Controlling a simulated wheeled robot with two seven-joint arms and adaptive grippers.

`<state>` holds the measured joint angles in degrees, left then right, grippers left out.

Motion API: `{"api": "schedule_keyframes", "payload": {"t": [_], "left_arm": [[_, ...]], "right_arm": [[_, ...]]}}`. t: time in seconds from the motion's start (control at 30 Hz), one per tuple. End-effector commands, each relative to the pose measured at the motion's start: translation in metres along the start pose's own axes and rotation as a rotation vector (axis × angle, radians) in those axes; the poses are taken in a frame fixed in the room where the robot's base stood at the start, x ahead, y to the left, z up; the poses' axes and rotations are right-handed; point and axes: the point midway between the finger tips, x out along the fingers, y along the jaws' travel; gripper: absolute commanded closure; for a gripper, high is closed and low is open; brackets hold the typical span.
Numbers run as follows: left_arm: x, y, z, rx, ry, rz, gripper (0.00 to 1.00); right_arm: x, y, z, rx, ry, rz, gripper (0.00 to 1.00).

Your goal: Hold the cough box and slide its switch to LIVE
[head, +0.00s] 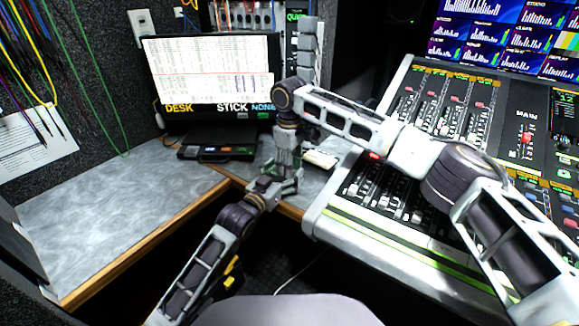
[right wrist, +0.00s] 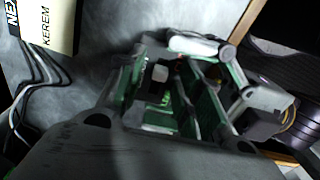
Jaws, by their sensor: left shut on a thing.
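My left gripper (head: 276,184) is over the front edge of the desk, in the corner by the mixing console. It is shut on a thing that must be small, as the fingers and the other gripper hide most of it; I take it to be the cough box. My right gripper (head: 286,163) points down from above, right at the left gripper. In the right wrist view, a small pale block (right wrist: 160,73) and green-lit surfaces show between the right fingers. Whether these fingers touch the box is unclear. The switch position and its lettering cannot be read.
A monitor (head: 210,75) reads DESK, STICK and NONE. A black device (head: 217,152) lies before it. The mixing console (head: 330,205) stands close on the right. A pale labelled box (right wrist: 48,22) and cables (right wrist: 25,90) lie nearby. The left desk (head: 95,205) is clear.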

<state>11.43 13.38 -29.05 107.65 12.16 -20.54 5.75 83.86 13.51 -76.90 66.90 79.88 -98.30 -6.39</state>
Motion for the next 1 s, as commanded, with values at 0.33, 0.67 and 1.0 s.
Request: {"api": "schedule_keyframes", "payload": {"t": [0.33, 0.67, 1.0], "left_arm": [[0.0000, 0.0000, 0.0008, 0.000, -0.002, 0.000, 0.47], [0.0000, 0.0000, 0.0008, 0.000, -0.002, 0.000, 0.47], [-0.0001, 0.0000, 0.0008, 0.000, -0.002, 0.000, 0.47]], "right_arm": [[0.0033, 0.0001, 0.0002, 0.000, 0.000, 0.000, 0.64], [0.0030, 0.0002, 0.0002, 0.000, 0.000, 0.001, 1.00], [0.0027, 0.0005, -0.0006, 0.001, 0.000, 0.001, 1.00]]}}
